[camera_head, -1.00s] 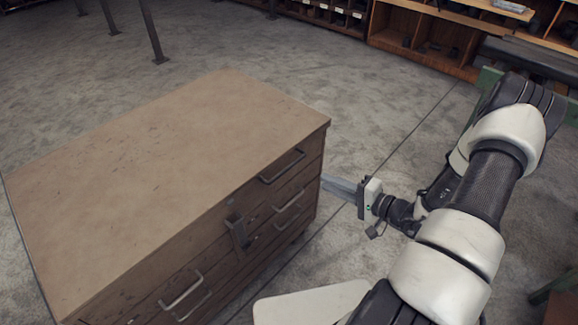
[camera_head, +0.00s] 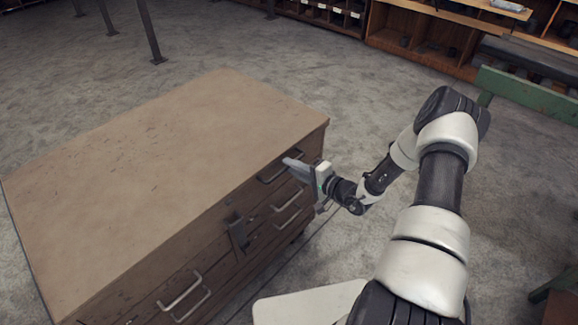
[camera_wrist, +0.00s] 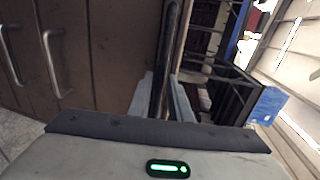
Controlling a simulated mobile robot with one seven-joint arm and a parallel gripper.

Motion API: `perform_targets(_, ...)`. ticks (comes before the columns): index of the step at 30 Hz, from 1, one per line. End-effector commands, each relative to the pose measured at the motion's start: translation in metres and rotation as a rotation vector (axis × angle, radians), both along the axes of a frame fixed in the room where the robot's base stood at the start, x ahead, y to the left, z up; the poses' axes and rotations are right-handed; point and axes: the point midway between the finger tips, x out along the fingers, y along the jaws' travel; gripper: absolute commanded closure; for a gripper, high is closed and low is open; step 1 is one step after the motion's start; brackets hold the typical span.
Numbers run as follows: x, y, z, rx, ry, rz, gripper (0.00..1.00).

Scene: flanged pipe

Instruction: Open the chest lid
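The chest (camera_head: 160,170) is a brown wooden block with a flat, closed lid (camera_head: 175,150) on top. Its front has drawer-style handles and a dark latch (camera_head: 238,233) in the middle. My gripper (camera_head: 290,163) is at the upper right handle (camera_head: 268,180), just below the lid's front edge, and hides part of that handle. In the wrist view, my gripper's two fingers (camera_wrist: 163,95) stand apart on either side of a dark bar (camera_wrist: 165,50), apparently this handle. I cannot tell whether they touch it.
Other handles (camera_wrist: 55,65) show on the chest front in the wrist view. Wooden shelves (camera_head: 420,45) stand at the back, with a green-framed bench (camera_head: 525,90) at the right. The grey floor around the chest is clear.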

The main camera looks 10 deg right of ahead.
Motion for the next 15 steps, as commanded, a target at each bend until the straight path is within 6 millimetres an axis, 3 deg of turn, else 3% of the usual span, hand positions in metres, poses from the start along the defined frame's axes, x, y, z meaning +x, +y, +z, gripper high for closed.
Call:
perform_targets(6,0.0125,0.0094,-0.0028,0.001,-0.001,0.0,0.82)
perform_targets(14,0.0134,0.0096,-0.003,0.0,0.0,0.0,0.82)
perform_targets(15,0.0133,0.0096,-0.003,0.0,0.0,0.0,0.87)
